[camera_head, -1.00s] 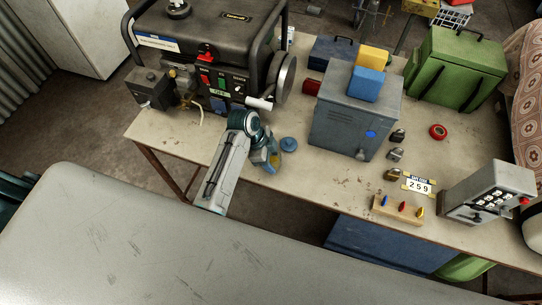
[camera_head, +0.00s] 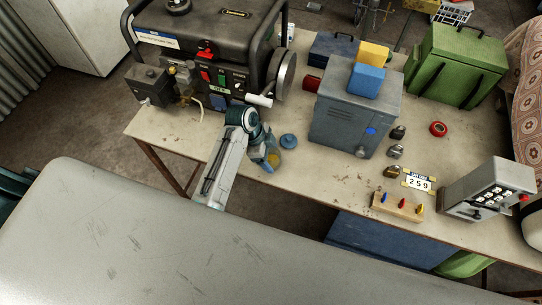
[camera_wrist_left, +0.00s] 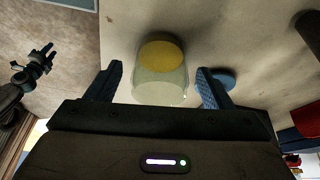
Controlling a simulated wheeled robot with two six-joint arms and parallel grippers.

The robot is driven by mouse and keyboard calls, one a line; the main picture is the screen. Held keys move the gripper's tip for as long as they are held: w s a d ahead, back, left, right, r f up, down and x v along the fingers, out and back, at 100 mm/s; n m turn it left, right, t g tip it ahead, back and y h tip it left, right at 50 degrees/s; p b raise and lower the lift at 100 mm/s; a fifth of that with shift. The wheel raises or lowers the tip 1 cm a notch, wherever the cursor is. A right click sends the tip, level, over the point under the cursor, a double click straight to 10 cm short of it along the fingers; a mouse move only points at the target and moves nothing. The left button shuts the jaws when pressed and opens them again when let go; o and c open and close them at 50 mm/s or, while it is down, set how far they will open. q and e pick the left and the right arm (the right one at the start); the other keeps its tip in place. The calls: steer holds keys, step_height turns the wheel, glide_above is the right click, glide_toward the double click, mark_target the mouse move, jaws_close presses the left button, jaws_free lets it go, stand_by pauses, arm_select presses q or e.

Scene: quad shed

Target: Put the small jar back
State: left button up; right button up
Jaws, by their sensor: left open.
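The small glass jar (camera_head: 274,159) has yellow contents and stands near the front edge of the workbench. In the left wrist view the jar (camera_wrist_left: 160,88) lies between the two blue fingers of my left gripper (camera_wrist_left: 158,84), with a gap on each side. The gripper is open and empty. In the head view my left gripper (camera_head: 259,146) is at the jar and partly hides it. A round blue lid (camera_head: 288,141) lies on the bench just beyond the jar; it also shows beside the right finger in the wrist view (camera_wrist_left: 223,77).
A black generator (camera_head: 215,55) stands left of the jar on the workbench (camera_head: 315,185). A grey metal box (camera_head: 350,125) with yellow and blue blocks stands to the right. A green chest (camera_head: 458,65) is farther back. The bench between jar and grey box is mostly clear.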

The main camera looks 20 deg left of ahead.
arm_select(q)
steer(key=b+v, duration=0.1)
steer(key=v, duration=0.4)
steer(key=shift+a+r+b, duration=0.15)
steer(key=shift+b, duration=0.15)
steer(key=shift+a+r, duration=0.1)
steer(key=shift+r, duration=0.4)
